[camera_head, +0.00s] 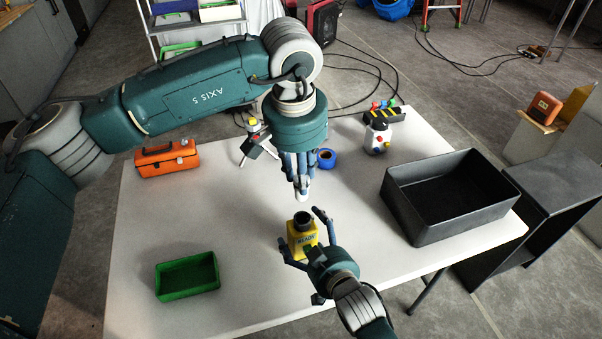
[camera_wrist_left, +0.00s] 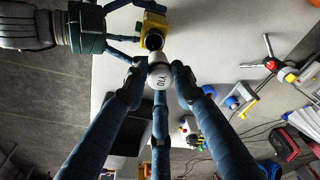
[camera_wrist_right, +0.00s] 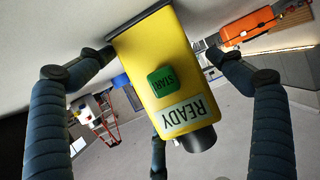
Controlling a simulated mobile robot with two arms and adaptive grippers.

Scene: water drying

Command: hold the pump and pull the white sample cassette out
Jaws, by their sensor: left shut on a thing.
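The yellow pump (camera_head: 303,243), with a black socket on top, stands near the middle of the white table. In the right wrist view the pump (camera_wrist_right: 165,65) shows a green START button and a READY label. My left gripper (camera_head: 301,190) points down above the pump. It is shut on the white sample cassette (camera_wrist_left: 160,73), which shows dark lettering in the left wrist view. The cassette is above the socket, with a gap in the head view. My right gripper (camera_head: 302,229) has its fingers spread on either side of the pump; contact is not clear.
A green bin (camera_head: 160,285) lies front left and a black crate (camera_head: 461,230) stands right. The table (camera_head: 240,303) is clear around the pump.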

